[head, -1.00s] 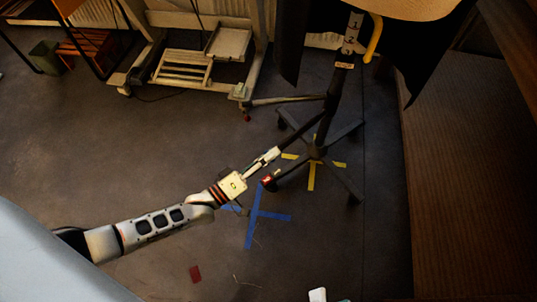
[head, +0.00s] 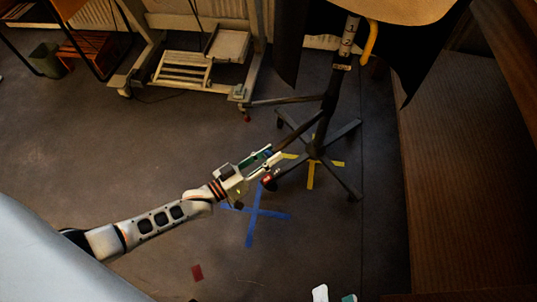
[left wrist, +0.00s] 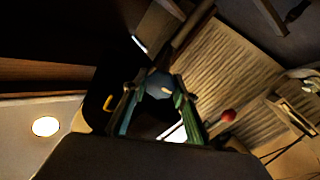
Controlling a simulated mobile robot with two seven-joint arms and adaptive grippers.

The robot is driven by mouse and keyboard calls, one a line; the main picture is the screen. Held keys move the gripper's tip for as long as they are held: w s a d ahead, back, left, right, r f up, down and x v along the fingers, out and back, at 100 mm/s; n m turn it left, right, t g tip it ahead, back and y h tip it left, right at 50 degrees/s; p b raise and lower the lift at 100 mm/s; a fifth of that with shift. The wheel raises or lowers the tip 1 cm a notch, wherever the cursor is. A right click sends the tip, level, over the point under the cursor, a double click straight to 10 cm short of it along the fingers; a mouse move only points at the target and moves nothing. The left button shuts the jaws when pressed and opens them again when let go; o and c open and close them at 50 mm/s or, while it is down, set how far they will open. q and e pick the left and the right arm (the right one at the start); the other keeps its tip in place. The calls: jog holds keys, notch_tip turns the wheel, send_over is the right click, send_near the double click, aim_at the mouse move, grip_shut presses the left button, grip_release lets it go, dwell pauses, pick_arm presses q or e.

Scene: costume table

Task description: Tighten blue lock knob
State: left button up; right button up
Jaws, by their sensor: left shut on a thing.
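A blue faceted lock knob (left wrist: 160,83) sits between the fingertips of my left gripper (left wrist: 157,92) in the left wrist view. My left gripper is shut on it; its greenish fingers touch the knob from both sides. In the head view my left gripper (head: 267,156) reaches in from the left, beside the dark stand (head: 325,118) with a wheeled base. The knob is mostly hidden by the fingers there. What seem to be tips of my right gripper (head: 334,295), white and green, show at the bottom edge; the rest is cut off.
A numbered strip (head: 348,38) and a yellow handle (head: 369,44) are high on the stand, under a tan top (head: 405,8). A wheeled frame (head: 185,68) stands behind. A brown panel (head: 455,180) bounds the right. Blue floor tape (head: 252,225) crosses clear floor.

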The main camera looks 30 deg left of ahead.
dwell(0.4)
pick_arm(q)
jog(key=o, duration=1.1)
jog(key=v, duration=1.2)
